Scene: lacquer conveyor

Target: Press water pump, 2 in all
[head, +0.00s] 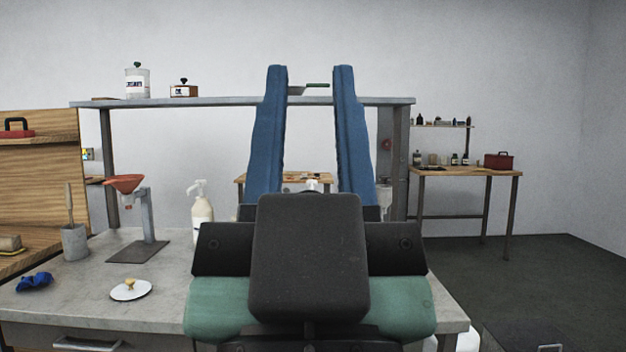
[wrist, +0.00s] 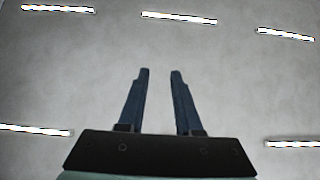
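A cream-coloured bottle with a white pump head (head: 202,212) stands upright on the grey bench, left of my gripper in the head view. A small white top (head: 312,184) shows between my fingers, with the rest hidden behind my gripper; I cannot tell whether it is another pump. No label naming water can be read. My gripper (head: 310,68) points upward with its two blue fingers apart and nothing between them. It touches neither bottle. The wrist view shows the open fingers (wrist: 160,71) against the ceiling, with no bottle in sight.
A raised shelf (head: 220,102) spans the back. Open floor (head: 570,280) lies at right.

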